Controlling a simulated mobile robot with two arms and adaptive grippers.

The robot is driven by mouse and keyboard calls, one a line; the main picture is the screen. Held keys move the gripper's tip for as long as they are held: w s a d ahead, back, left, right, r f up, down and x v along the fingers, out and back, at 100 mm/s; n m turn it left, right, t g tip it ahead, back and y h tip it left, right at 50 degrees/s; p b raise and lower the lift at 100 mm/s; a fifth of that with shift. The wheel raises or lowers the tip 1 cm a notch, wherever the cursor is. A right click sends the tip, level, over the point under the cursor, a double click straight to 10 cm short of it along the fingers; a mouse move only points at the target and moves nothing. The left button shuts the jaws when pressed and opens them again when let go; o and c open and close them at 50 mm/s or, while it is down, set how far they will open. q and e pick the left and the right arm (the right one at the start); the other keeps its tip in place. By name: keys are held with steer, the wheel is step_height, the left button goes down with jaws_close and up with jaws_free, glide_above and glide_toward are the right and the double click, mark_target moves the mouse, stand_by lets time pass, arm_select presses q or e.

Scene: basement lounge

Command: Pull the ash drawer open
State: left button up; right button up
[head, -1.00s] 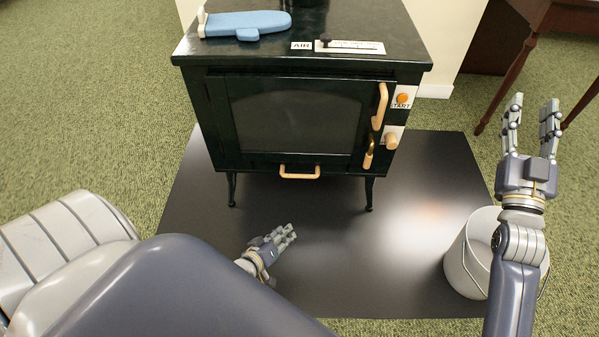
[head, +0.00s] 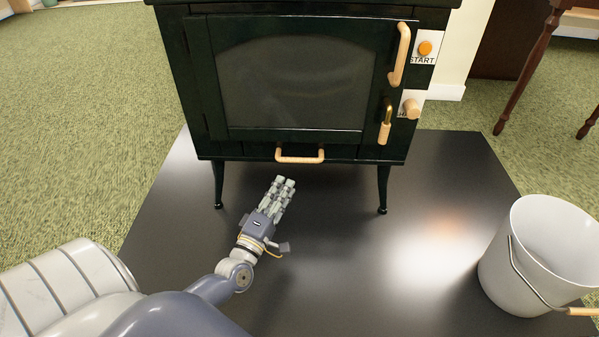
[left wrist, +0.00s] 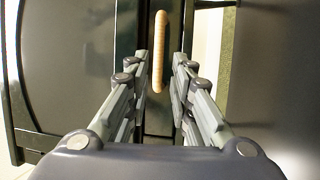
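The dark green stove (head: 200,95) stands on legs on a black floor plate. The ash drawer's pale wooden handle (head: 300,159) is a wide bar at the bottom of the stove's front, below the glass door. The drawer front looks flush with the stove. My left gripper (head: 281,183) is just in front of and below the handle, pointing up at it, and looks empty. In the left wrist view its two finger pairs (left wrist: 162,62) are apart, with the handle (left wrist: 159,45) showing ahead between their tips. Contact cannot be told. My right gripper is out of view.
A white bucket (head: 530,250) with a wire handle stands on the right of the floor plate (head: 420,250). The stove door handle (head: 401,55), a brass latch (head: 386,122), a wooden knob (head: 411,108) and an orange START button (head: 425,48) are above. The plate's middle is clear.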

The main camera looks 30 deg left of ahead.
mark_target(299, 158)
arm_select(q)
steer(key=b+x, duration=0.4)
steer(key=x, duration=0.6)
steer(key=shift+w+a+r, duration=0.1)
steer(key=shift+w+r, duration=0.05)
steer(key=shift+w, duration=0.2)
jaws_close()
